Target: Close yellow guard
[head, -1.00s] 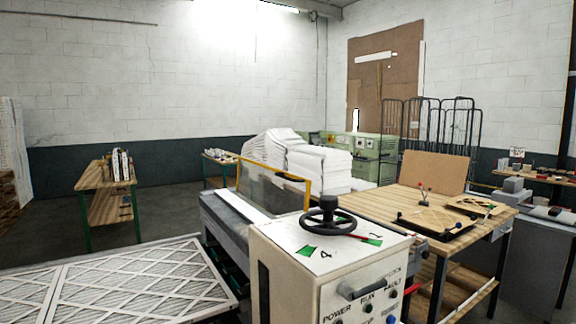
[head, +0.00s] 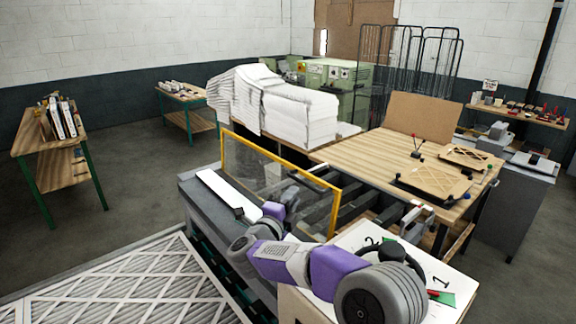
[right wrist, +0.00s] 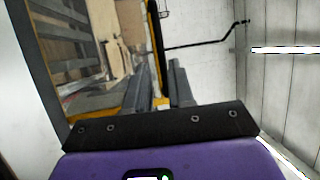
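The yellow guard (head: 262,150) is a clear panel in a yellow frame. It stands raised, roughly upright, across the grey machine bed in the head view. My right arm reaches in from the lower right, and its gripper (head: 318,178) is at the guard's upper right part. In the right wrist view the two grey fingers (right wrist: 160,85) are apart, with a narrow yellow and dark frame bar (right wrist: 155,45) seen between and beyond them. I cannot tell whether they touch it. My left gripper is not in view.
A white control box (head: 446,272) stands at the front, partly behind my arm. Pleated filters (head: 130,285) lie at lower left. A wooden table (head: 360,155) adjoins the machine, with stacked white sheets (head: 300,115) behind. Grey floor is open at left.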

